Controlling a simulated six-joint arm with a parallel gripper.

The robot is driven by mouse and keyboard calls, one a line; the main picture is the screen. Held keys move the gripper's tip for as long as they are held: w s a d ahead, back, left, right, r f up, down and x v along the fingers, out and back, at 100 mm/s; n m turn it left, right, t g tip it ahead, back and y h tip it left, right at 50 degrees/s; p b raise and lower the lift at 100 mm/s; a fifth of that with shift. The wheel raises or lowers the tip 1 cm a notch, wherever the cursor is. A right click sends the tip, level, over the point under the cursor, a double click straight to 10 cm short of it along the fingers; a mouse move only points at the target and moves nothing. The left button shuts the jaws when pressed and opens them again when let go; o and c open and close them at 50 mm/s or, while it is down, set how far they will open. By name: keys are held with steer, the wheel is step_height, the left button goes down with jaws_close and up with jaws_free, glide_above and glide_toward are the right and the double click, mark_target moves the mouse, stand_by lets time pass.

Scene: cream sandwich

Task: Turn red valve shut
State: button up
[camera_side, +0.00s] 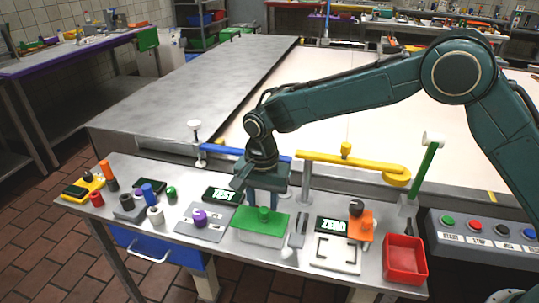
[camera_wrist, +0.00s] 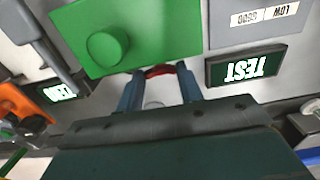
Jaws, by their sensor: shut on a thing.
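The red valve (camera_wrist: 158,70) shows in the wrist view as a small red curved piece between my blue fingertips. Most of it is hidden by the fingers and by the edge of the green plate. My gripper (camera_wrist: 161,80) points down and is shut on the red valve. In the side view my gripper (camera_side: 264,197) is low over the table, just behind the green plate. I cannot make out the red valve in that view, and the valve's turn angle cannot be told.
The green plate (camera_side: 247,222) with a round green knob (camera_wrist: 107,46) is close to my fingers. A TEST sign (camera_side: 221,195) and a ZERO sign (camera_side: 332,225) stand nearby. Blue and yellow pipes (camera_side: 345,160) run behind. A red bin (camera_side: 404,262) stands at right.

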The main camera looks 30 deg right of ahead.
steer(key=o, duration=1)
step_height(320, 180, up, 14)
steer(key=shift+f, duration=0.1)
stand_by(0.4)
